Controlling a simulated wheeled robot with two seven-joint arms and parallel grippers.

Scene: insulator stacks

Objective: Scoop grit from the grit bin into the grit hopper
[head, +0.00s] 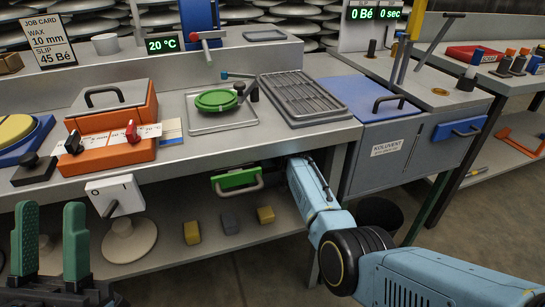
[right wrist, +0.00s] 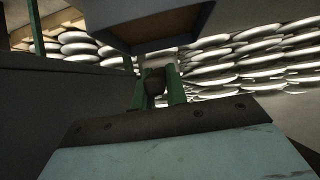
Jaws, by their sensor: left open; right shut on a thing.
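My left gripper (head: 48,240) stands at the lower left of the head view, its two green fingers apart with nothing between them. My right arm reaches in under the bench edge, and its gripper is hidden there in the head view. In the right wrist view, my right gripper (right wrist: 158,85) has its green fingers closed on a small dark object (right wrist: 154,82); what it is I cannot tell. A dark box with a brown face (right wrist: 150,22) hangs close above it. I cannot make out the grit bin, the grit hopper or any grit for certain.
A green block with a metal handle (head: 236,180) sits under the bench (head: 180,175), beside my right arm. Small yellow and grey blocks lie on the lower shelf (head: 275,225). A green disc (head: 216,100) on a tray and a ribbed tray (head: 300,96) occupy the bench top.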

